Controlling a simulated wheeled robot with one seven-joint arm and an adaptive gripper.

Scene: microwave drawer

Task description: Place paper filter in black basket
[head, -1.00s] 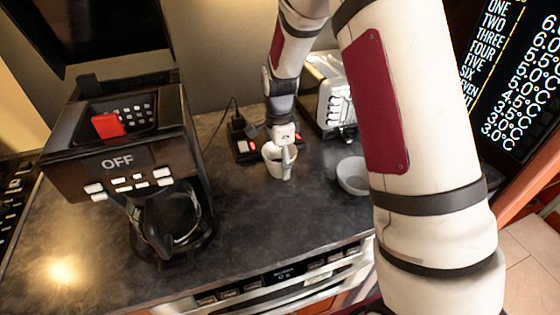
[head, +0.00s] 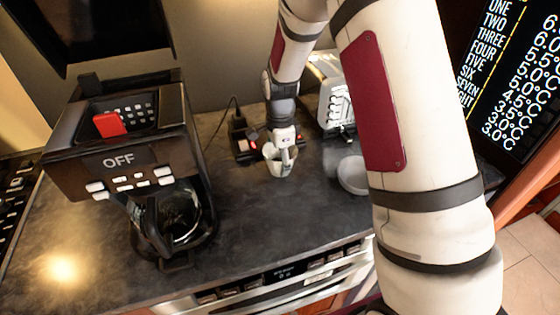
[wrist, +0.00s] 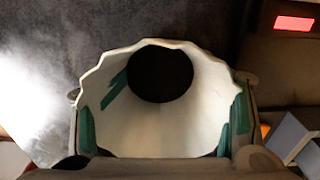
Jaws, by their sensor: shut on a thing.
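The white paper filter (head: 270,155) is a small cup shape on the dark counter area at the back middle. My gripper (head: 283,158) is shut on it. In the wrist view the filter (wrist: 165,128) has a wavy rim and a dark round bottom. The green-padded fingers of my gripper (wrist: 164,118) lie against its left and right sides. I cannot tell if the filter touches the counter. The black basket (head: 135,110), with pale square holes, appears to sit in the top of the black coffee maker (head: 105,160) at left, beside a red piece (head: 109,124).
A glass carafe (head: 178,220) stands under the coffee maker. A white toaster (head: 336,100) and a pale bowl (head: 353,174) are right of my gripper. A power strip with a red light (head: 241,145) lies just left of it. The counter (head: 260,220) in front is clear.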

